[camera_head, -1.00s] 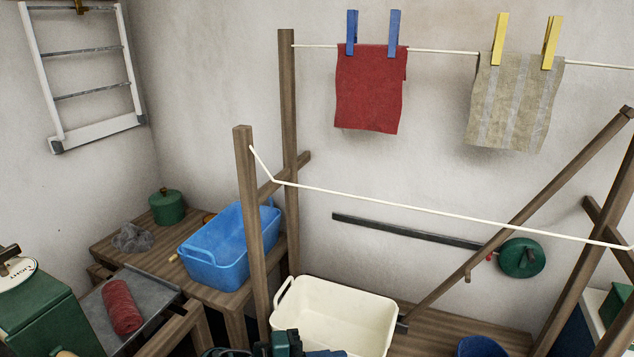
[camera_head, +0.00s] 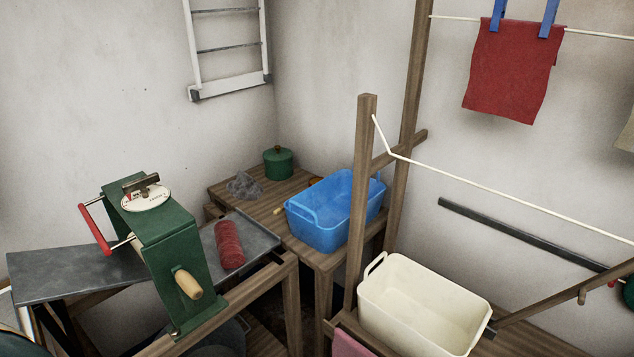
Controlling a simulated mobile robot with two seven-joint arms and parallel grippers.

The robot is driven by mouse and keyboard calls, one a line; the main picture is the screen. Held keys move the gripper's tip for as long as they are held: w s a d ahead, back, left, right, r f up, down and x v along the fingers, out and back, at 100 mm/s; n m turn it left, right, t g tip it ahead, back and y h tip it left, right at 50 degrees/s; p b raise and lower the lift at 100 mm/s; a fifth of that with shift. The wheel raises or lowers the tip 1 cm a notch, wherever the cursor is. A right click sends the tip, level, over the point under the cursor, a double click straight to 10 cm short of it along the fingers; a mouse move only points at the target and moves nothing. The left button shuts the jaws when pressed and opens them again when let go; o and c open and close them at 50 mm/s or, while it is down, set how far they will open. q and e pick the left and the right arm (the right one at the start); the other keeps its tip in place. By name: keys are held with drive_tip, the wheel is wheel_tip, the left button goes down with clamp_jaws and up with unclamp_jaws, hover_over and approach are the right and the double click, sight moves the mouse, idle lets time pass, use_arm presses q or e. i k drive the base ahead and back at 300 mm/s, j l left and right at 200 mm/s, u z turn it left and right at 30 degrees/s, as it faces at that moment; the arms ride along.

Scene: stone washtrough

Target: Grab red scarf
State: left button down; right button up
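A rolled red cloth (camera_head: 229,245), which may be the red scarf, lies on a grey metal surface just right of a green hand-cranked machine (camera_head: 165,255). A flat red cloth (camera_head: 512,72) hangs from the rear line at the upper right, held by two blue pegs (camera_head: 523,17). I cannot tell from the look alone which of the two is the scarf. Neither of my grippers is in view.
A blue basin (camera_head: 335,212), a green lidded pot (camera_head: 278,162) and a grey crumpled cloth (camera_head: 244,186) stand on a wooden table. A cream basin (camera_head: 420,305) sits lower right by a wooden post (camera_head: 361,200). A front line (camera_head: 480,185) crosses the right side.

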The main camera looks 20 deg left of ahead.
sight(231, 252)
drive_tip(key=u, duration=1.25)
